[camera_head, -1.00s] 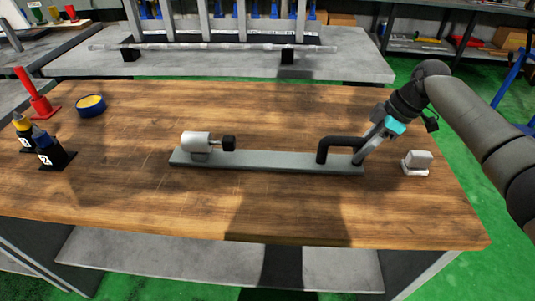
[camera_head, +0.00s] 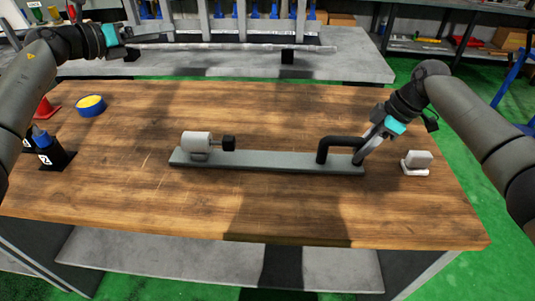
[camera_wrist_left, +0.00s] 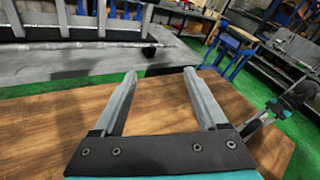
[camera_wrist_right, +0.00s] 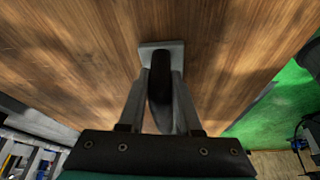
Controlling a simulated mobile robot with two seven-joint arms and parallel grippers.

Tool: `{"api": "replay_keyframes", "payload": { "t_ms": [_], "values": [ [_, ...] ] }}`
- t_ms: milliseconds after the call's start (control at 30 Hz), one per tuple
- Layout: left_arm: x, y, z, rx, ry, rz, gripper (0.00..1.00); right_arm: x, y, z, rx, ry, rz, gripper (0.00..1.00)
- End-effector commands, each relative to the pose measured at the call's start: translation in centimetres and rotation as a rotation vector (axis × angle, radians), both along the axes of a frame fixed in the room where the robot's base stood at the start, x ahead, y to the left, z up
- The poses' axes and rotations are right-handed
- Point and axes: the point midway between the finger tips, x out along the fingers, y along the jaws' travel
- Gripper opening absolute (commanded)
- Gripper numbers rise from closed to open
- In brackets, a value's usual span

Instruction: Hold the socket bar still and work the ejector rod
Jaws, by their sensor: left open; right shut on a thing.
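The socket bar (camera_head: 265,165) is a long grey bar lying on the wooden table, with a light cylinder (camera_head: 197,143) near its left end. A short rod with a black square knob (camera_head: 229,143), apparently the ejector rod, sticks out of the cylinder's right side. A black handle (camera_head: 340,142) arches over the bar's right end. My right gripper (camera_head: 365,153) is shut on the handle; in the right wrist view the dark handle (camera_wrist_right: 160,85) lies between its fingers. My left gripper (camera_head: 137,42) is open and empty, raised at the upper left, away from the bar; its spread fingers show in the left wrist view (camera_wrist_left: 160,75).
A small white block (camera_head: 417,161) stands right of the bar. The table's front and middle are clear. A grey bench (camera_head: 230,66) stands behind.

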Motion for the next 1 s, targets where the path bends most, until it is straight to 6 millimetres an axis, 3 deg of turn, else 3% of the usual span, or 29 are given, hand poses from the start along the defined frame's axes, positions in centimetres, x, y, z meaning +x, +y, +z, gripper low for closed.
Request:
{"api": "replay_keyframes", "payload": {
  "t_ms": [33, 200, 367, 500, 700, 1000],
  "values": [
    [-0.2, -2.3, -1.0, 0.08, 0.018, -0.07, 0.75, -0.1, 0.0, -0.1, -0.001, 0.004, -0.001, 0.0],
    [-2.1, -9.0, -5.8, 0.411, 0.095, -0.341, 0.75, -0.1, 0.0, -0.1, -0.001, 0.004, -0.002, 0.0],
    [-5.3, -12.9, -10.3, 0.777, 0.18, -0.634, 0.75, -0.1, 0.0, -0.1, -0.001, 0.004, -0.002, 0.0],
    [-7.9, -13.3, -12.7, 1.067, 0.265, -0.855, 0.75, -0.1, 0.0, -0.1, -0.001, 0.004, -0.002, 0.0],
    [-10.2, -11.9, -13.5, 1.34, 0.38, -1.051, 0.75, -0.1, -0.1, -0.1, -0.001, 0.004, -0.002, 0.0],
    [-11.1, -11.0, -14.4, 1.435, 0.434, -1.119, 0.75, -0.1, -0.1, -0.1, -0.001, 0.004, -0.002, 0.0]
  ]
}}
